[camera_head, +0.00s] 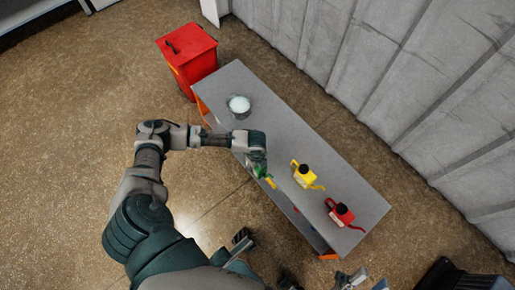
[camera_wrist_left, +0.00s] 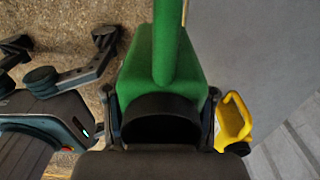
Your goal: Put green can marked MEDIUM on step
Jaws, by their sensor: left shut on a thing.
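The green can (camera_head: 260,171) is at the near long edge of the grey bench (camera_head: 290,139). My left gripper (camera_head: 257,158) is shut on it; the arm hides much of it. In the left wrist view the can (camera_wrist_left: 160,62) fills the middle, between the fingers. I cannot read a MEDIUM mark, nor tell whether it touches the bench. I cannot make out a separate step. My right gripper (camera_head: 300,259) is at the bottom of the head view, empty, with its fingers spread. It also shows at the left of the left wrist view (camera_wrist_left: 62,48).
A yellow can (camera_head: 305,177) and a red can (camera_head: 341,214) stand on the bench's right half. A bucket with white contents (camera_head: 239,105) is on its left half. A red bin (camera_head: 187,57) stands past its left end. A grey wall (camera_head: 400,80) runs behind.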

